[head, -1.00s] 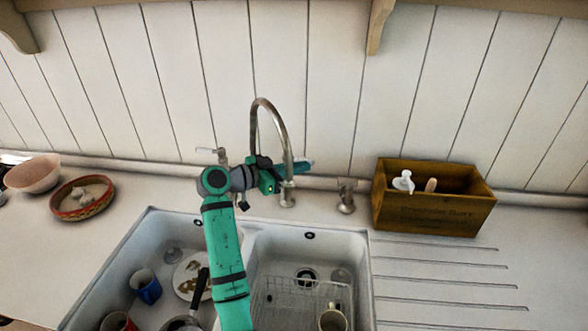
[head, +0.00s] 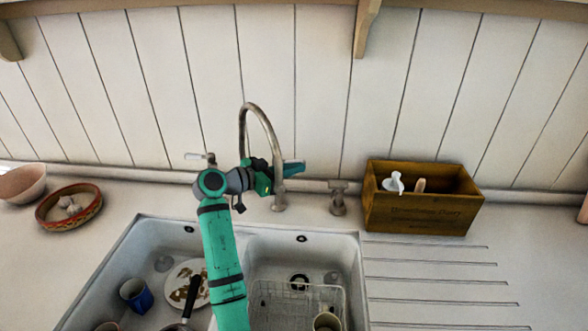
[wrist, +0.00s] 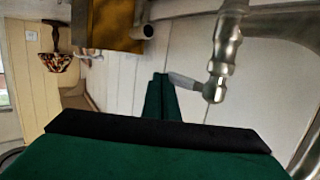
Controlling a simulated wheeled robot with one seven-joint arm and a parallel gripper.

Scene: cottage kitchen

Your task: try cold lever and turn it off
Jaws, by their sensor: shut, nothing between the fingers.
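A curved metal spout (head: 262,118) rises behind the sink. The left tap with its pale lever (head: 201,157) stands left of it, and the right tap (head: 338,195) stands right of it. No hot or cold mark is readable. My gripper (head: 299,166) reaches behind the spout and points right, toward the right tap, a little short of it in the head view. In the wrist view my shut, empty fingers (wrist: 162,92) are close to a grey lever (wrist: 184,81) on a metal tap body (wrist: 221,70). I cannot tell whether they touch.
The double sink (head: 348,270) holds dishes, a blue mug (head: 136,294) and a wire rack (head: 283,291). A wooden box (head: 420,214) stands right of the taps. A patterned bowl (head: 84,212) sits on the left counter. The ridged drainer at the right is clear.

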